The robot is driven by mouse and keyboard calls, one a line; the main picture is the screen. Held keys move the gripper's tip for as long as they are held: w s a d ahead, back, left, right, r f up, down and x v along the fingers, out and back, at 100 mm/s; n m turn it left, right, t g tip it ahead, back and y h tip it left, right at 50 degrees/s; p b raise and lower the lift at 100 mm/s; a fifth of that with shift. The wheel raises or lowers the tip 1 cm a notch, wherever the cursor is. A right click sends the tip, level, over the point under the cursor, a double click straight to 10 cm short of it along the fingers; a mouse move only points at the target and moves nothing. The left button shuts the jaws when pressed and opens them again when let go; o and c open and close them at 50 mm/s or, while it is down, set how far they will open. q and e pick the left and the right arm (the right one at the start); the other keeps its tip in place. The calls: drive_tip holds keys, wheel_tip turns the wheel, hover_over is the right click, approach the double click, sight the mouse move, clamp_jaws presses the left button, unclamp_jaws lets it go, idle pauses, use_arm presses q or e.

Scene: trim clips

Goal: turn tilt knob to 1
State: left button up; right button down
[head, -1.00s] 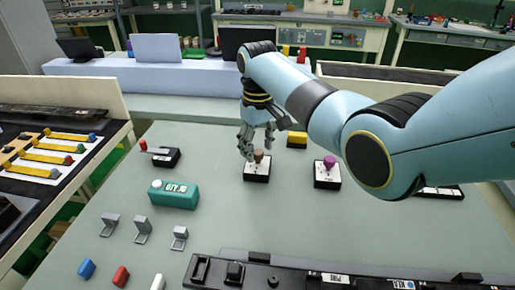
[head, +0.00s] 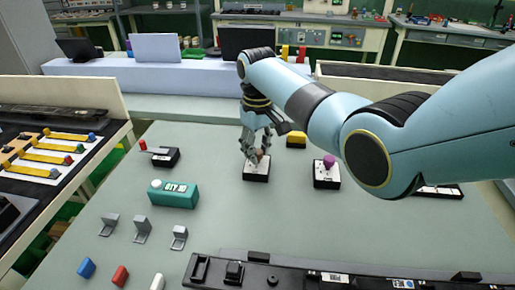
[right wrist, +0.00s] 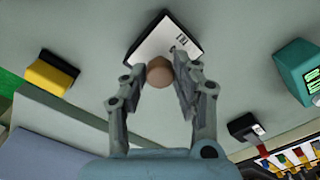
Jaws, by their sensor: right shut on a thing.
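A small box with a white face (head: 255,170) stands on the grey-green table and carries a brown knob (head: 260,153). My right gripper (head: 255,156) reaches down from behind and is shut on the brown knob. In the right wrist view the round knob (right wrist: 159,71) sits between the two fingers, over the edge of the white face (right wrist: 166,45). The face's small markings are too blurred to read. A similar box to the right carries a purple knob (head: 329,161). My left gripper is in neither current view.
A teal counter box (head: 173,194) and a black box with a red-tipped lever (head: 164,156) stand to the left. A yellow-topped box (head: 296,139) is behind. Grey brackets (head: 142,230) and a long black trim strip (head: 300,275) lie in front. Clear table surrounds the knob box.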

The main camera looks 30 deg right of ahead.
drive_tip(key=shift+r+m+p, duration=0.15)
drive_tip(key=shift+m+p, duration=0.6)
drive_tip(key=shift+m, duration=0.05)
drive_tip(key=shift+m+p, duration=0.8)
drive_tip(key=shift+m, duration=0.4)
drive_tip(key=shift+m+p, duration=0.55)
drive_tip(key=shift+m, duration=0.65)
drive_tip(key=shift+m+p, duration=0.45)
drive_tip(key=shift+m, duration=0.75)
drive_tip(key=shift+w, duration=0.1)
drive_tip(key=c, duration=1)
unclamp_jaws()
